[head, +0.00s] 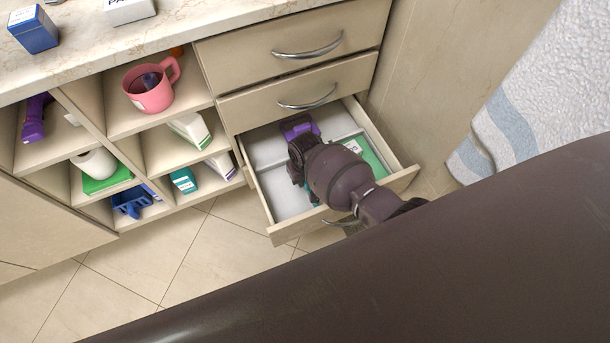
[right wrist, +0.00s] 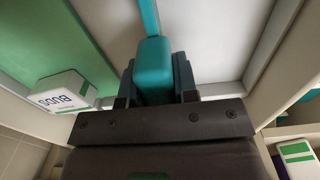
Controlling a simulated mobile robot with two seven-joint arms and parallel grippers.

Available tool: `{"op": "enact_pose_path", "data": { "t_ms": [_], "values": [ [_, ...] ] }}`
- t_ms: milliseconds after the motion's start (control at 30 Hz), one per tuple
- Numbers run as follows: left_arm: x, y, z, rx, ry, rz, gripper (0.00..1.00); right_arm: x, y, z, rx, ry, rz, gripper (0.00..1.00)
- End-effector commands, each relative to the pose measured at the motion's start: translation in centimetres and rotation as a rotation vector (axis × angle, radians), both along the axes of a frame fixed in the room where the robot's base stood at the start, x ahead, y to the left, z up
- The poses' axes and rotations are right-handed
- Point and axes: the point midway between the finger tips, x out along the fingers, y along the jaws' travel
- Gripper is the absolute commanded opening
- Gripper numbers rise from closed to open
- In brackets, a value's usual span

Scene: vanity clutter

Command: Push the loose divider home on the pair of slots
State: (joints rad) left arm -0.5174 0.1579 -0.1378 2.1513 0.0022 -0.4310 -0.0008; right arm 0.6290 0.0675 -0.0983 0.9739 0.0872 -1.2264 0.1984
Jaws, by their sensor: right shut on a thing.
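My right gripper (head: 303,160) reaches down into the open bottom drawer (head: 285,232). In the right wrist view the right gripper (right wrist: 156,88) is shut on a teal block (right wrist: 153,62). A thin teal strip (right wrist: 148,17) runs on from this block, and together they look like the loose divider. In the head view the arm hides most of it. I cannot make out the pair of slots or tell whether the divider sits in them. My left gripper is not in view.
The drawer holds a purple item (head: 299,127) at its back, a green item (head: 366,152) at right, and a white "BUDS" box (right wrist: 64,92). A pale partition (right wrist: 270,38) stands in it. Cluttered shelves with a pink mug (head: 152,94) are left; drawer fronts (head: 290,50) are above.

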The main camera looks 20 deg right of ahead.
Motion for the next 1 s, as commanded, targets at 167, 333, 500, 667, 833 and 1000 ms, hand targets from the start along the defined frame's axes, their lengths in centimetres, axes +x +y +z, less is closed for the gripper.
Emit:
{"op": "enact_pose_path", "data": {
  "t_ms": [167,333,500,667,833,1000],
  "values": [
    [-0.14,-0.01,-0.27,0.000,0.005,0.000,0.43,-0.01,-0.01,-0.44,0.000,0.000,0.000,0.01],
    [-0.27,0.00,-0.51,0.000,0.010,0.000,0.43,-0.02,-0.01,-0.79,0.000,0.000,0.000,0.01],
    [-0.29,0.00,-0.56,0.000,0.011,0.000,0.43,0.02,-0.01,-0.83,0.000,-0.001,0.000,0.40],
    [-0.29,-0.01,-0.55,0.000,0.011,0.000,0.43,0.02,-0.02,-0.82,0.000,-0.001,0.000,0.57],
    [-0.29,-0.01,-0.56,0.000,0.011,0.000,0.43,-0.02,-0.02,-0.86,0.000,0.000,0.000,0.57],
    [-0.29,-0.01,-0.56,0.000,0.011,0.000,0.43,-0.03,-0.02,-0.86,0.000,0.000,0.000,0.57]
  ]
}}
